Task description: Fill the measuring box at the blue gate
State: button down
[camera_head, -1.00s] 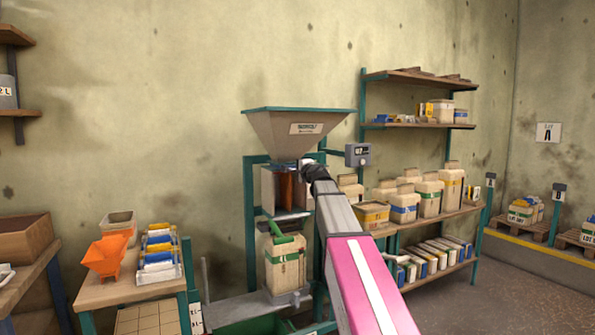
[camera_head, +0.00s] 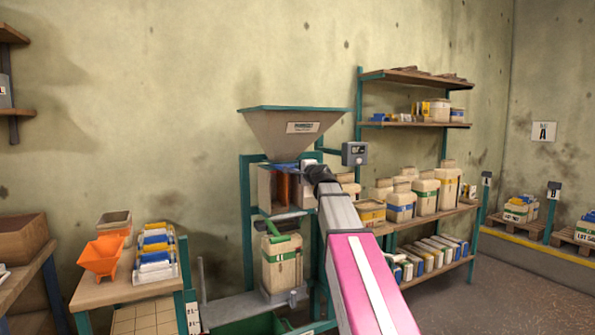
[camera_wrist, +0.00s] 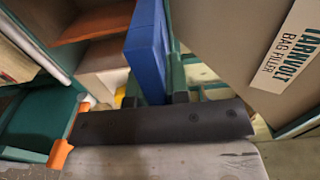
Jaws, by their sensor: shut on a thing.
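The grey hopper (camera_head: 295,130) stands on a green frame, with a pale measuring box (camera_head: 266,186) under it. Brown shows inside the box, but I cannot tell how full it is. A blue strip, apparently the blue gate (camera_head: 285,164), shows just under the hopper. In the wrist view the blue gate (camera_wrist: 146,52) is a tall flat plate. My gripper (camera_head: 308,172) is at the right side of the box top, and its dark fingertips (camera_wrist: 156,99) are shut on the blue gate's edge. The contact is partly hidden.
A pale bag (camera_head: 282,262) with a green band stands below the box. A small display (camera_head: 355,153) is right of the hopper. A bench with an orange funnel (camera_head: 102,257) is at left. Loaded shelves (camera_head: 415,75) stand at right.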

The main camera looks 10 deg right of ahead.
jog(key=c, duration=1.1)
grip_release()
jog(key=v, duration=1)
jog(key=shift+s+d, duration=0.15)
jog(key=shift+s, duration=0.2)
